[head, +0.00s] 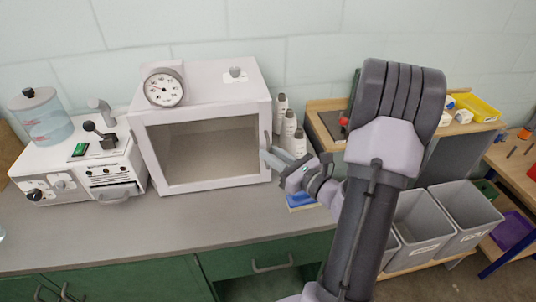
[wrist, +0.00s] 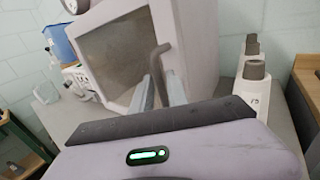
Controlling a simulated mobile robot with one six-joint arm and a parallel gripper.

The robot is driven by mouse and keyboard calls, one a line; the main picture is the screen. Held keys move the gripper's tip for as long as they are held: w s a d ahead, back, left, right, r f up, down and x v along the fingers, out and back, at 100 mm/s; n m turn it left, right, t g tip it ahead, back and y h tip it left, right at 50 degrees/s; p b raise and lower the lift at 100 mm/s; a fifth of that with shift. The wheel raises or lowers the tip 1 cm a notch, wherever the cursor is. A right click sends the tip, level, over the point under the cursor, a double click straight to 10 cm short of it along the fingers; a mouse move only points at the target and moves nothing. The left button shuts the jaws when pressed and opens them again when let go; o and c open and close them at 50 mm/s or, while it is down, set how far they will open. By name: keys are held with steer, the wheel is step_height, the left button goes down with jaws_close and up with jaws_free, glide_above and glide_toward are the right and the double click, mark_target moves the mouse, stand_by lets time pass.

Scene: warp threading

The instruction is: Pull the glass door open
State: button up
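The glass door (head: 208,150) is a dark pane in a white frame on the front of a white cabinet, and it looks shut. It also shows in the wrist view (wrist: 115,60). Its grey bent handle (wrist: 155,68) is at the door's right side. My gripper (head: 272,158) is at the right edge of the door. In the wrist view my gripper's two pale fingers (wrist: 160,88) stand apart, with the handle between them. I cannot tell whether either finger touches the handle.
White bottles (head: 289,128) stand close to the cabinet's right side, near my gripper. A white machine (head: 85,165) with a clear blue container stands to the left. The grey counter (head: 150,225) in front of the door is mostly clear. Grey bins (head: 425,228) are at the right.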

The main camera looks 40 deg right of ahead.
steer(key=shift+w, duration=0.7)
jaws_close()
steer(key=shift+a, duration=0.1)
stand_by(0.9)
